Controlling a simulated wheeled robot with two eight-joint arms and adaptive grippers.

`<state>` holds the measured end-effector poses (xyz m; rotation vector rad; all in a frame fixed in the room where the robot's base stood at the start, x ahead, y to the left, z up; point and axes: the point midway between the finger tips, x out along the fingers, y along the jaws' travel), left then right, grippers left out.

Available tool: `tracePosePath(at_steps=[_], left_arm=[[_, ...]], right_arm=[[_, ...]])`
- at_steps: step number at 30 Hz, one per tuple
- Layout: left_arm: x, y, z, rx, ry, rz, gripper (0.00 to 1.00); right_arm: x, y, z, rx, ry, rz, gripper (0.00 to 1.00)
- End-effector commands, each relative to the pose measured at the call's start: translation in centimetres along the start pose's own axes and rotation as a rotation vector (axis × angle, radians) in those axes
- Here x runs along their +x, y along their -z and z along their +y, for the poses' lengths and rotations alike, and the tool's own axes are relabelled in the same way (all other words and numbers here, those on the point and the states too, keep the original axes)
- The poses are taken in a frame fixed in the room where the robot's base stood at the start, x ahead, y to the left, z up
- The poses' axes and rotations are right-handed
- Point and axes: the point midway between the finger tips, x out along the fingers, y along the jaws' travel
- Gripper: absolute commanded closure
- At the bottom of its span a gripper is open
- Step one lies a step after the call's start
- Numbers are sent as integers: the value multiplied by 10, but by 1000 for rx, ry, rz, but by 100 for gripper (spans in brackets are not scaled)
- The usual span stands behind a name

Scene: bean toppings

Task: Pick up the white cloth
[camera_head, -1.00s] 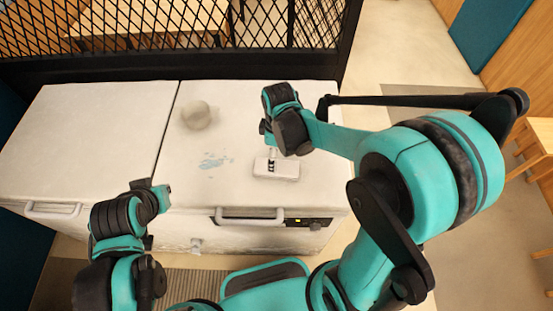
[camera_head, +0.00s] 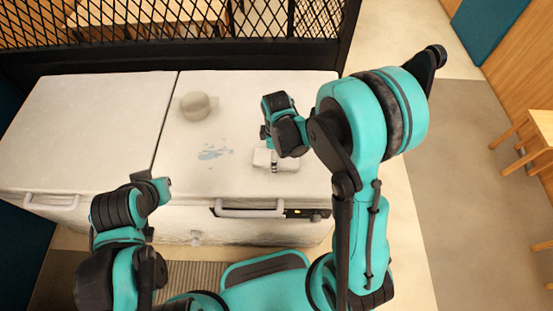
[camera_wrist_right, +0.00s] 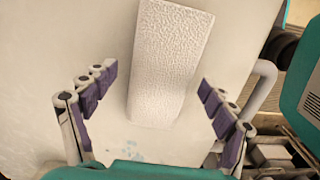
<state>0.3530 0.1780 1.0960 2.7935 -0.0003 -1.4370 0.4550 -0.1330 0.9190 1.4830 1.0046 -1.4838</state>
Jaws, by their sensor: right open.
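The white cloth (camera_head: 287,163) is a small pale folded block lying near the front right of the white chest lid. In the right wrist view the cloth (camera_wrist_right: 171,60) is a long, textured white strip. My right gripper (camera_head: 270,152) points down over the cloth and partly hides it. In the wrist view the right gripper (camera_wrist_right: 158,78) is open, with its fingers apart on either side of the cloth's near part; contact cannot be told. My left gripper (camera_head: 160,190) is at the lower left near the chest's front edge, away from the cloth; its jaws are unclear.
A pale round object (camera_head: 195,106) sits on the chest lid (camera_head: 232,105), left of the cloth. A light blue stain (camera_head: 213,154) lies between them. A black mesh partition (camera_head: 200,45) stands behind the chest. Handles (camera_head: 250,212) jut from its front.

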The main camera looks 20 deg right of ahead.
Motion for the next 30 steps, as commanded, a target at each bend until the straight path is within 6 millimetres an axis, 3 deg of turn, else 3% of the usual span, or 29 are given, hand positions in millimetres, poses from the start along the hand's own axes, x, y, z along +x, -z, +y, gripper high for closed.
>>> tracePosePath(at_steps=[2,8,9,22,30], left_arm=[[0,0,0,0,0,0,100],[0,0,0,0,0,0,100],[0,0,0,0,0,0,100],[-2,2,0,0,0,0,100],[-15,10,0,0,0,0,100]], right_arm=[[-1,0,0,0,0,0,16],[-1,0,0,0,0,0,66],[-1,0,0,0,0,0,69],[-7,0,0,1,0,0,69],[-49,-3,-4,1,0,0,69]])
